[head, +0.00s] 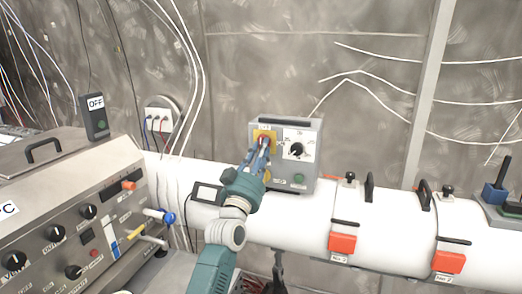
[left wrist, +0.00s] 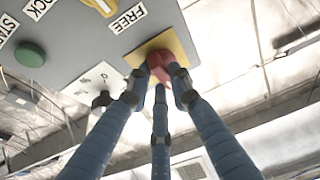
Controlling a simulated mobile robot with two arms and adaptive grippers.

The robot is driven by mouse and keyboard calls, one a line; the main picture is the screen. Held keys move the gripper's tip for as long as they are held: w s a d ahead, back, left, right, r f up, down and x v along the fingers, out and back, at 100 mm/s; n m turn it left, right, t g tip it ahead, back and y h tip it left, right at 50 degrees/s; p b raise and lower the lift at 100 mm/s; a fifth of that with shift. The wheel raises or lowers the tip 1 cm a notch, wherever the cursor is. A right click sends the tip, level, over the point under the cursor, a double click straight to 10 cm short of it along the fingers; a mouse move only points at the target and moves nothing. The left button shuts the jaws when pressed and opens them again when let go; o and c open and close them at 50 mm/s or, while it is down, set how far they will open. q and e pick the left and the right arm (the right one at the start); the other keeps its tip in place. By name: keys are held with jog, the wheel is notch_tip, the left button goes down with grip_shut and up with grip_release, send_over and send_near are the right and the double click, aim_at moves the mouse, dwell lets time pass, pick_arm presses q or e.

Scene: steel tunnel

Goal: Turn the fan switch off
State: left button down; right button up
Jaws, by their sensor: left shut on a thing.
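A grey control box (head: 308,130) stands on the white pipe in the middle of the head view. A red knob on a yellow plate (head: 258,134) is at its upper left. My left gripper (head: 262,145) reaches up to this knob, and its blue fingers hide most of it. In the left wrist view the red knob (left wrist: 160,66) sits between my fingertips, which are shut on it, in front of the yellow plate (left wrist: 178,44). A "FREE" label (left wrist: 127,17) is beside the plate. I cannot read a fan label. My right gripper is not in view.
The box also has a black dial (head: 296,150) and a green button (head: 298,178). A steel console (head: 100,185) with knobs is at left, with a dark "OFF" box (head: 96,122) behind it. The white pipe (head: 390,215) carries red-tagged clamps at right.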

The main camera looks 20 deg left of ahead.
pick_arm(q)
jog(key=shift+f, duration=0.1)
jog(key=c, duration=1.5)
grip_release()
jog(key=shift+c, duration=0.2)
jog(key=v, duration=1.2)
jog(key=shift+f, duration=0.1)
